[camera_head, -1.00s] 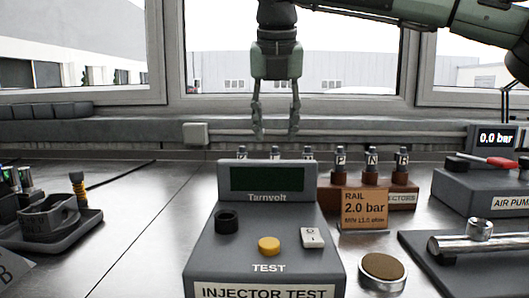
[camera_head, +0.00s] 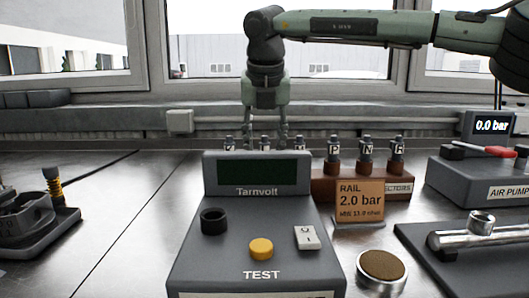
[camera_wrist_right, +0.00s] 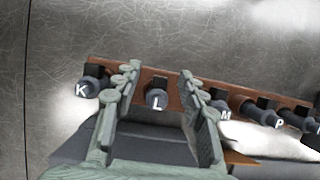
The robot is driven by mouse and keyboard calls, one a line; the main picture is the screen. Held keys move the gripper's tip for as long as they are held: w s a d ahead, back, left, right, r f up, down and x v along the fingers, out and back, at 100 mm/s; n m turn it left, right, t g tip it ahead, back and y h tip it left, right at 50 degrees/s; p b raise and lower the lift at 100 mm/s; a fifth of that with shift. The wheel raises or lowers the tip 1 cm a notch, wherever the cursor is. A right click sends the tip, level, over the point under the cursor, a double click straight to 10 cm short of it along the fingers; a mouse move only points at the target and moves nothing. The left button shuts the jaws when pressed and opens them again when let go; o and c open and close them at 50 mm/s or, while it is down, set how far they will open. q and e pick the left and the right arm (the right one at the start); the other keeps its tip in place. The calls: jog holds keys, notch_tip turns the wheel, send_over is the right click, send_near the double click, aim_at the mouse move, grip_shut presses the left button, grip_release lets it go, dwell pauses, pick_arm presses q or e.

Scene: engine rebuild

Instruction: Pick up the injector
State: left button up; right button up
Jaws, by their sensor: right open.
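A row of several dark injectors with pale letter tags stands in a brown wooden rack (camera_head: 325,187) behind the test box. In the right wrist view, injector K (camera_wrist_right: 92,84), injector L (camera_wrist_right: 157,97), injector M (camera_wrist_right: 220,110) and injector P (camera_wrist_right: 262,113) show along the rack (camera_wrist_right: 180,102). My right gripper (camera_head: 266,138) points down above the left part of the rack, which the test box partly hides. It is open and empty; in the right wrist view its fingers (camera_wrist_right: 157,82) lie on either side of injector L, apart from it. My left gripper is not in view.
The grey injector test box (camera_head: 250,235) stands in front of the rack. A rail sign reading 2.0 bar (camera_head: 360,203) and a round brown-topped pad (camera_head: 382,266) are to its right. An air pump (camera_head: 480,178) stands far right. Bare bench (camera_head: 130,215) lies left.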

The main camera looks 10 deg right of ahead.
jog(key=shift+c, duration=0.6)
grip_shut()
jog(key=shift+r, duration=0.15)
